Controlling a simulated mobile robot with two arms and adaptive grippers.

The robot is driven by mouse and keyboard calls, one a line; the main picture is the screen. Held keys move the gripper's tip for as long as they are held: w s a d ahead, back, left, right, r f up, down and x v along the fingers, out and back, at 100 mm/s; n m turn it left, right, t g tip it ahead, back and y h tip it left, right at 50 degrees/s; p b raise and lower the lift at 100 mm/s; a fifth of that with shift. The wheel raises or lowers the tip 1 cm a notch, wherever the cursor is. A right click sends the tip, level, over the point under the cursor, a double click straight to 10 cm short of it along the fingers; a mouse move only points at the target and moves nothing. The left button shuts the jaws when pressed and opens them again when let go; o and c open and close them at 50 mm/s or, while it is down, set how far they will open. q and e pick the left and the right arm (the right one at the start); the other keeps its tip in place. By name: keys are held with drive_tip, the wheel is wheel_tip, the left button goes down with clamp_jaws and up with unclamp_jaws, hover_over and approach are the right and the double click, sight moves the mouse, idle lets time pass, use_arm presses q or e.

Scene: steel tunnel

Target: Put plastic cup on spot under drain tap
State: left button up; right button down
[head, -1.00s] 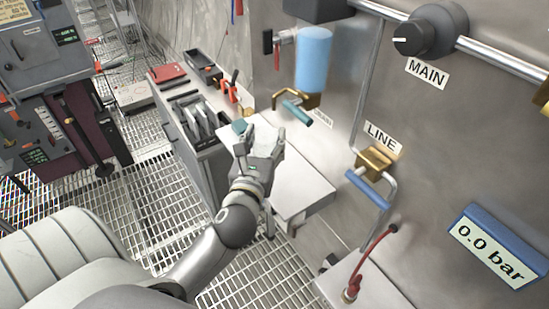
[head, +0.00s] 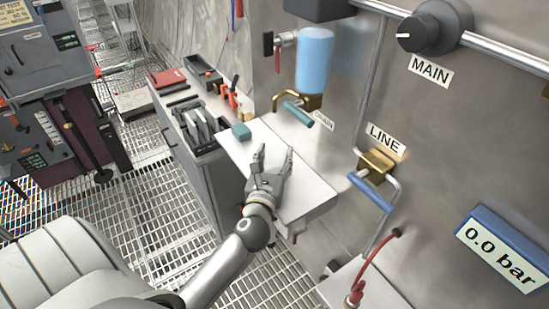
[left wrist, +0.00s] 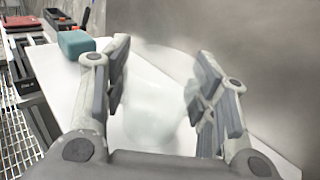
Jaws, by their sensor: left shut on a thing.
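My left gripper (head: 274,158) is over the white bench top in front of the steel panel. In the left wrist view its fingers (left wrist: 158,92) stand on both sides of a pale, see-through plastic cup (left wrist: 152,112), shut on it. The cup barely stands out from the white surface, and I cannot tell whether it touches the bench. The drain tap (head: 296,103), brass with a teal handle, is on the panel above and to the right of the gripper, below a blue cylinder. I cannot make out a marked spot under it. My right gripper is not in view.
The white bench top (head: 310,193) is mostly clear; a teal block (head: 241,131) lies at its left edge. A tool cabinet (head: 185,135) with trays stands to the left. The line valve (head: 370,180) and a red hose (head: 372,262) are at the right.

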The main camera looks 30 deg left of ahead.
use_arm(q)
drive_tip(key=shift+f, duration=0.2)
drive_tip(key=o, duration=1)
drive_tip(key=shift+r, duration=0.25)
drive_tip(key=shift+b+v, duration=1.5)
drive_tip(key=shift+v, duration=4.55)
drive_tip(key=shift+f, duration=0.1)
